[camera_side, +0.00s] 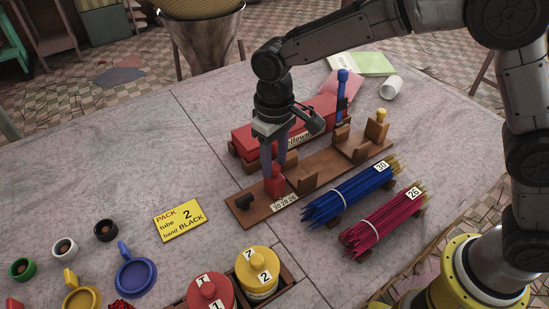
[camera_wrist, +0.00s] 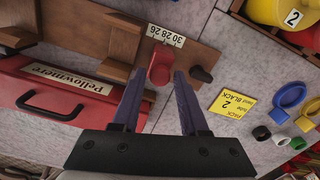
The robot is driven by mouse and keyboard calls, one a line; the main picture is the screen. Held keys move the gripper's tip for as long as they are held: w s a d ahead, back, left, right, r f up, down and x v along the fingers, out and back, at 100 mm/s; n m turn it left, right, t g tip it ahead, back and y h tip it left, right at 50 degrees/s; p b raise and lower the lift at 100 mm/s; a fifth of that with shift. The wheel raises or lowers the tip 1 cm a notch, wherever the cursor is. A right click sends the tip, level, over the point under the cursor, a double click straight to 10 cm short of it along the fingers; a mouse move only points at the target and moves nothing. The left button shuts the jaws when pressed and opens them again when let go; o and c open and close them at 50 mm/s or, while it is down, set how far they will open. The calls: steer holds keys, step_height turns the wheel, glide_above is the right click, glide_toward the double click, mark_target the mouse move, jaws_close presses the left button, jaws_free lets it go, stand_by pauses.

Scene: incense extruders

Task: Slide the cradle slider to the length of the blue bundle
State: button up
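The wooden cradle (camera_side: 325,165) lies on the table, with upright wooden supports along it. Its red slider (camera_side: 273,182) stands near the left end, close to a scale label (camera_side: 285,203) reading 30 28 26; the slider also shows in the wrist view (camera_wrist: 160,68). My gripper (camera_side: 277,163) points down over the slider. In the wrist view my gripper (camera_wrist: 159,76) is open, its two fingers on either side of the slider with gaps visible. The blue bundle (camera_side: 350,194), tagged 30, lies in front of the cradle.
A magenta bundle (camera_side: 383,222) tagged 26 lies beside the blue one. A red box (camera_side: 250,143) stands behind the cradle. A dark knob (camera_side: 244,202) sits at the cradle's left end. A yellow card (camera_side: 178,221) lies left; red (camera_side: 210,293) and yellow (camera_side: 257,271) canisters stand in front.

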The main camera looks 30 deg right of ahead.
jaws_close()
stand_by(1.1)
